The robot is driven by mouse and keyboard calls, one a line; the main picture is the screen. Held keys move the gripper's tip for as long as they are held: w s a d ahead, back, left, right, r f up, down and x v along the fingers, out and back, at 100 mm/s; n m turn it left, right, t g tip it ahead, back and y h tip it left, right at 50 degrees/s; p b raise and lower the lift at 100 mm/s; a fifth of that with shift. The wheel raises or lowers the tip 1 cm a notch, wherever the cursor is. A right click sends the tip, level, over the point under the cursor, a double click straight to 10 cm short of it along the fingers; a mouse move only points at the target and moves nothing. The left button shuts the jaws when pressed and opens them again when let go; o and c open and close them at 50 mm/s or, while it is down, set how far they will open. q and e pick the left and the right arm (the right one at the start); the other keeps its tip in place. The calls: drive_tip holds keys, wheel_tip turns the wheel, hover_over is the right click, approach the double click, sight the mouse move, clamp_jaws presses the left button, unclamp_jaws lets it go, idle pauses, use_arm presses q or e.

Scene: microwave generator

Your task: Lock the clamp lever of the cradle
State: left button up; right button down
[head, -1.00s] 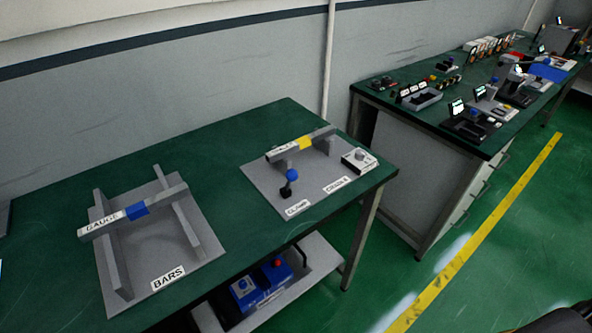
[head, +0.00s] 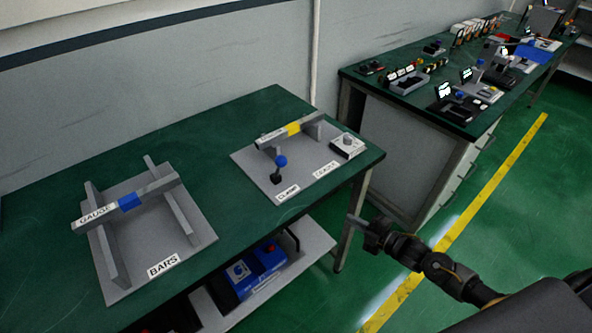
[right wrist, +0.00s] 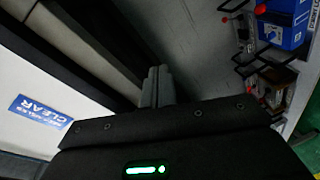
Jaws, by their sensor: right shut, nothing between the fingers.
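The cradle plate (head: 247,163) lies on the green bench in the head view, with labels for clamp and cradle. A bar with a yellow band (head: 293,129) rests across its supports. The clamp lever (head: 280,163) has a blue knob and stands up from a dark base at the plate's front left. My right gripper (head: 357,220) is beyond the bench's right end, to the right of and apart from the lever. Its fingers are together and empty; they also show in the right wrist view (right wrist: 157,86). My left gripper is not in view.
A bars rack (head: 205,225) with a gauge bar (head: 125,203) stands on the bench's left. A small grey box with a round knob (head: 347,146) sits at the cradle plate's right. Blue boxes (head: 257,271) lie on the lower shelf. Another bench (head: 400,107) stands behind right.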

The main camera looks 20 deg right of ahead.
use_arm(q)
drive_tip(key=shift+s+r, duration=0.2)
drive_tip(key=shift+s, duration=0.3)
use_arm(e)
drive_tip(key=s+a+r+n+g+y, duration=0.1)
drive_tip(key=a+r+n+y, duration=0.3)
drive_tip(key=r, duration=0.6)
drive_tip(key=s+a+r+n+g+y, duration=0.2)
drive_tip(key=s+a+r+n+y, duration=0.1)
drive_tip(key=r+n, duration=0.4)
wheel_tip(320, 180, up, 3)
drive_tip(key=shift+s+a+f+y, duration=0.1)
drive_tip(key=shift+s+a+y, duration=0.25)
drive_tip(key=shift+a+y, duration=0.35)
drive_tip(key=p+x, duration=0.2)
drive_tip(key=x, duration=0.2)
drive_tip(key=w+p+x, duration=0.1)
drive_tip(key=x, duration=0.3)
drive_tip(key=d+p+x, duration=0.1)
drive_tip(key=p+x, duration=0.1)
drive_tip(key=x, duration=0.2)
drive_tip(key=shift+w+d+r+p, duration=0.1)
drive_tip(key=shift+w+r+p, duration=0.2)
drive_tip(key=shift+p, duration=0.05)
drive_tip(key=shift+w, duration=0.6)
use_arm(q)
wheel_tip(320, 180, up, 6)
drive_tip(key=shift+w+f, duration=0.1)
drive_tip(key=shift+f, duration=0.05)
